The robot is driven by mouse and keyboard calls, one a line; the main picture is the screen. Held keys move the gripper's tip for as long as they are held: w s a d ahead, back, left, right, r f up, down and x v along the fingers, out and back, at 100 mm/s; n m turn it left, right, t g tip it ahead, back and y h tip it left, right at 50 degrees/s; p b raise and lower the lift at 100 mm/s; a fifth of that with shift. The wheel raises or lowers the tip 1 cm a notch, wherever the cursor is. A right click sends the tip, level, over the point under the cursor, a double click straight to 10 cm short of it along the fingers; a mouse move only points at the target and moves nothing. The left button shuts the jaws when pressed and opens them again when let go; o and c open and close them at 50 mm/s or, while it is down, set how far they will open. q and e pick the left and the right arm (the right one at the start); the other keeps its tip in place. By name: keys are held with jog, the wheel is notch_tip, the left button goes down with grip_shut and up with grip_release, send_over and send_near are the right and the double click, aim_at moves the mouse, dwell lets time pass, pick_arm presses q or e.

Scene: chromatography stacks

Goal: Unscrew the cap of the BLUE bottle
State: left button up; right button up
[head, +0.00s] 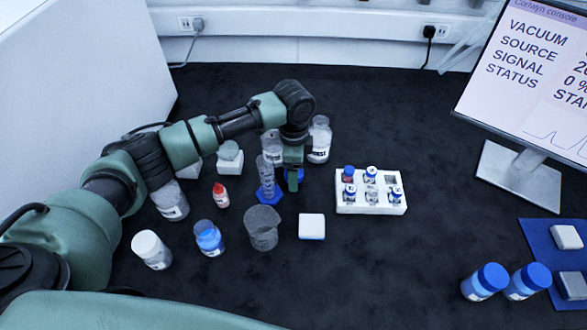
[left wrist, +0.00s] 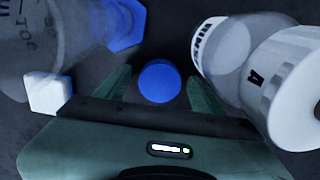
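A small bottle with blue contents (head: 209,240) stands at the front left of the mat, and its top looks uncapped. My left gripper (head: 293,182) points down behind and right of it, near the graduated cylinder. A round blue cap (left wrist: 160,81) shows between its fingers (left wrist: 160,88) in the left wrist view. The fingers are open, with a gap on each side of the cap. In the head view the cap (head: 300,173) is mostly hidden by the gripper. I cannot tell whether it rests on the mat. My right gripper is not in view.
A graduated cylinder (head: 267,178) and labelled clear bottles (head: 319,140) stand close around the gripper. A beaker (head: 262,228), a white block (head: 312,226) and a white vial rack (head: 370,190) are nearby. Two blue-capped bottles (head: 486,281) (head: 528,281) stand front right. The mat's right middle is clear.

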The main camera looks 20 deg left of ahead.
pick_arm(q)
jog(key=shift+r, duration=0.1)
notch_tip(320, 180, up, 12)
dwell(0.6)
